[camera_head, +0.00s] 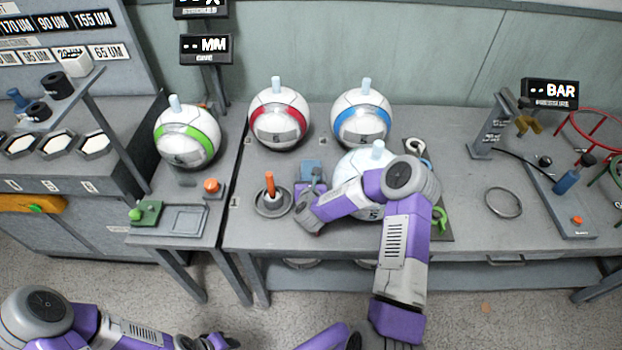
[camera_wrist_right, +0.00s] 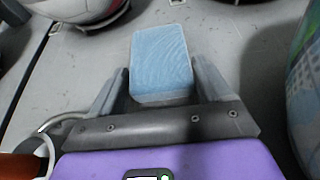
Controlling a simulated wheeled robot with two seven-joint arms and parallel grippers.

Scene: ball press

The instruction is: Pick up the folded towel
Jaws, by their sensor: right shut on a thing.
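The folded towel is a small light-blue block (camera_wrist_right: 162,58) in the right wrist view, between the two fingers. In the head view the towel (camera_head: 311,169) shows just beyond the gripper on the table. My right gripper (camera_wrist_right: 158,88) is shut on the towel's near end. In the head view the right gripper (camera_head: 314,187) is partly hidden by its own wrist. My left gripper (camera_head: 222,342) is low at the bottom edge, away from the table, and its fingers are too small and cut off to tell open from shut.
A round dish with an orange-handled tool (camera_head: 270,188) stands left of the right gripper. Balls with red (camera_head: 279,120) and blue (camera_head: 362,122) bands stand behind. Another ball (camera_head: 350,174) is partly behind my right arm. A metal ring (camera_head: 503,203) lies right, with bare table around it.

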